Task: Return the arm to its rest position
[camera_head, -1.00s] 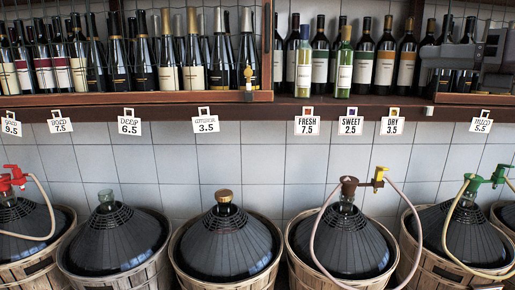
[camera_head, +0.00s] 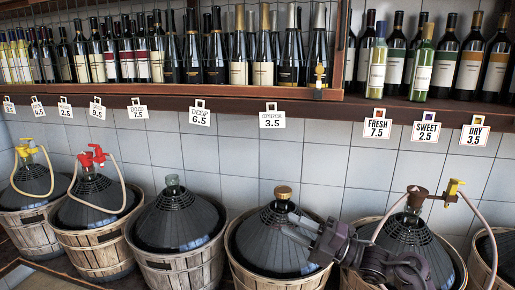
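My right arm comes in from the lower right, and my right gripper (camera_head: 289,225) is in front of the cork-topped demijohn (camera_head: 270,250). Its two pale fingers point left and look apart, with nothing visible between them. The gripper overlaps the right side of that demijohn's dark cone; I cannot tell whether it touches. My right wrist and forearm hide part of the basket (camera_head: 450,262) of the demijohn with the brown stopper and yellow tap. My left gripper is not in view.
A wooden shelf (camera_head: 230,103) with many wine bottles and hanging price tags runs above. Several basketed demijohns stand in a row below, including one with a red tap (camera_head: 92,158) and one with a yellow tap (camera_head: 27,148). The tiled wall (camera_head: 330,160) behind is bare.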

